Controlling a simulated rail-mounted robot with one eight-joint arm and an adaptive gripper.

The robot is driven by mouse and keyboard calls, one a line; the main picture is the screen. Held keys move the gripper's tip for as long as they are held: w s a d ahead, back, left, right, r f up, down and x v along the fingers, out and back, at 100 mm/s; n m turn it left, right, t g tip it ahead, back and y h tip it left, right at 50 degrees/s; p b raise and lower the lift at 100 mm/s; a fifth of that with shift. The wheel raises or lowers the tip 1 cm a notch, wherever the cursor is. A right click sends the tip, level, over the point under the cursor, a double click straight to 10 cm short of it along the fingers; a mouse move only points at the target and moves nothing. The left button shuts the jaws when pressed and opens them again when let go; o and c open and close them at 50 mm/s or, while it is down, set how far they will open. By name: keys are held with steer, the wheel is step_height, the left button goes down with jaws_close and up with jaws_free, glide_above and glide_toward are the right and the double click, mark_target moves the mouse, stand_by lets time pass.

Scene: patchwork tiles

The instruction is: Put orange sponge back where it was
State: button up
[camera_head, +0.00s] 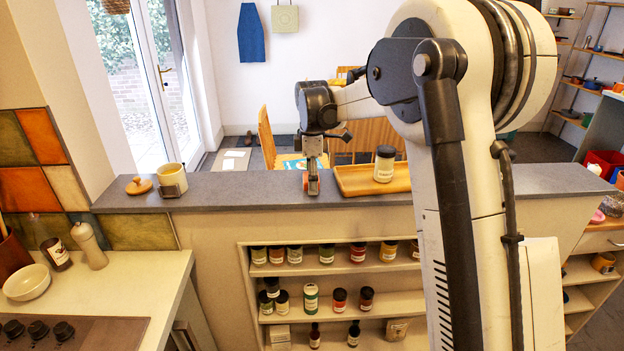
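My gripper (312,188) points straight down at the grey ledge (240,190), left of the wooden tray. I see it edge-on, with its fingertips low at the ledge top.
A wooden tray (345,192) holding a dark-lidded jar (384,168) stands close right of my gripper. A cream canister (172,176) and a wooden lid (138,186) are at the ledge's left. The ledge between canister and gripper is clear. Shelves of jars (311,297) lie below.

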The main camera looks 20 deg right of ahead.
step_height(320, 180, up, 12)
steer(key=s+r+m+t, duration=0.2)
steer(key=s+r+m, duration=0.2)
steer(key=s, duration=0.6)
steer(key=s+f+m+t, duration=0.1)
steer(key=s+f+m, duration=0.2)
steer(key=s, duration=0.6)
steer(key=s+f+m+t, duration=0.2)
steer(key=s+f+m, duration=0.2)
steer(key=s, duration=0.6)
steer(key=s+f+m+t, duration=0.2)
steer(key=s+f+m, duration=0.2)
steer(key=s, duration=0.5)
steer(key=shift+s+m, duration=0.25)
steer(key=shift+m, duration=0.05)
steer(key=shift+f+b, duration=0.15)
steer(key=shift+b, duration=0.2)
step_height(320, 180, down, 4)
steer(key=b, duration=0.4)
steer(key=shift+f, duration=0.25)
